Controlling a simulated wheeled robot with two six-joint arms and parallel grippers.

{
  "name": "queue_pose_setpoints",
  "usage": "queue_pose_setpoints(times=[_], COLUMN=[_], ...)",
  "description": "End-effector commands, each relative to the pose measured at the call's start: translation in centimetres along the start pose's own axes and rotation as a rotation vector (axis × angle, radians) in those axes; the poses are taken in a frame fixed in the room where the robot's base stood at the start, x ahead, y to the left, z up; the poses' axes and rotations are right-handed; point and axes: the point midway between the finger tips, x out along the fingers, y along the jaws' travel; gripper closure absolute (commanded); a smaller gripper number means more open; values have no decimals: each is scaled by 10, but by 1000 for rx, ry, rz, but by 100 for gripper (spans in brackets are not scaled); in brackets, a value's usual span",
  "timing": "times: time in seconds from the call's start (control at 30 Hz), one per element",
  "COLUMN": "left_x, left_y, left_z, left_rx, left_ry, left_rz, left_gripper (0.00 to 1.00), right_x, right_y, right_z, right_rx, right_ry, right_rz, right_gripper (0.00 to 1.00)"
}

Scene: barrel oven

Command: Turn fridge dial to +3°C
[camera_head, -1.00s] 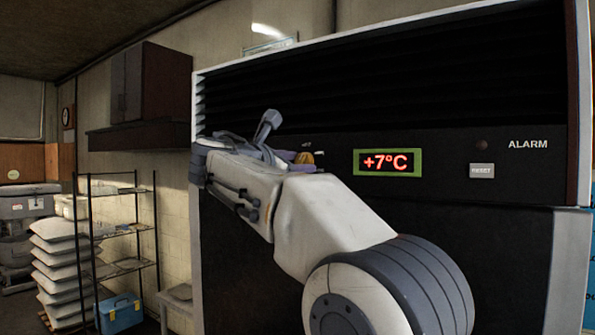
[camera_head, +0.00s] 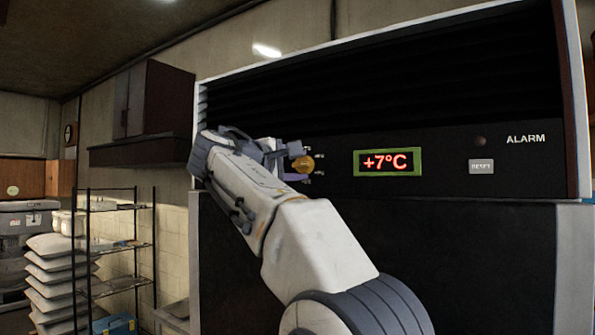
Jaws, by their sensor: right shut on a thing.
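The fridge's control panel (camera_head: 440,150) fills the right of the head view. Its green-framed display (camera_head: 387,162) reads +7°C in red. A round orange-yellow dial (camera_head: 303,164) sits left of the display. My right gripper (camera_head: 300,162) is at the dial, its fingers shut on it. The gripper and wrist hide part of the dial and the panel left of it. My left gripper is out of view.
A grey RESET button (camera_head: 481,167) and a dark ALARM lamp (camera_head: 480,141) are right of the display. Black louvres (camera_head: 400,80) lie above. Far left stand a black wire shelf (camera_head: 115,255) and stacked sacks (camera_head: 52,275).

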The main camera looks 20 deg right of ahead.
Motion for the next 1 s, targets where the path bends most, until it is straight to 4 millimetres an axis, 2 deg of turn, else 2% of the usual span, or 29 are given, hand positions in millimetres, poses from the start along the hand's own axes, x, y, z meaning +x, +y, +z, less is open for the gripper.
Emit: queue_pose_setpoints(times=[0.5,0.73,1.0], left_x=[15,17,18], left_y=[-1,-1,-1], left_z=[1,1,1], left_rx=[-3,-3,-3], left_ry=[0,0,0], left_rz=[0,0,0], left_gripper=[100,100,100], right_x=[0,0,0], right_y=[-2,-2,-2], right_z=[0,0,0], right_rx=[437,548,600], right_ry=[-3,-3,-4], right_rz=[-2,-3,-4], right_gripper=[100,100,100])
